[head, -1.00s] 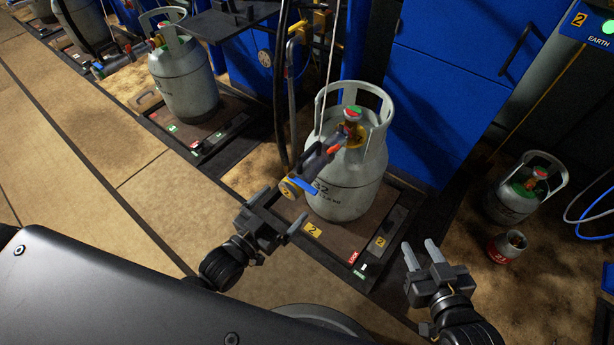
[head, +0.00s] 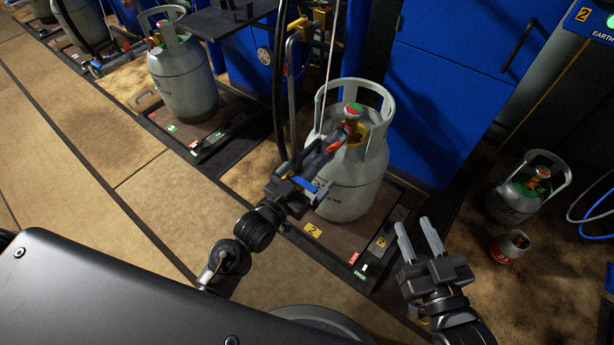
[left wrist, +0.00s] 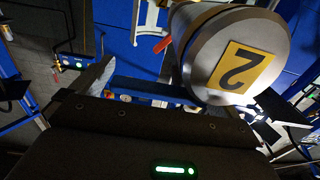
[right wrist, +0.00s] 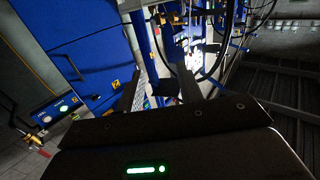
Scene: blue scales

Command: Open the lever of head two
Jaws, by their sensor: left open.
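Filling head two (head: 318,160) is attached at the valve on top of the grey cylinder (head: 345,195) and points down to the left. Its round end with a yellow "2" label (left wrist: 240,70) is large in the left wrist view; my gripper hides it in the head view. The blue lever (head: 303,183) is partly hidden at my left gripper (head: 304,179). In the left wrist view a blue bar (left wrist: 150,89), apparently the lever, crosses between the open fingers; contact cannot be told. My right gripper (head: 413,225) is open and empty, right of the scale.
The cylinder stands on a scale (head: 325,241) with "2" labels and red and green buttons. A blue cabinet (head: 450,85) is behind. A smaller cylinder (head: 525,190) and a small red canister (head: 510,246) stand at right. Hoses (head: 280,80) hang behind the head. Floor at left is clear.

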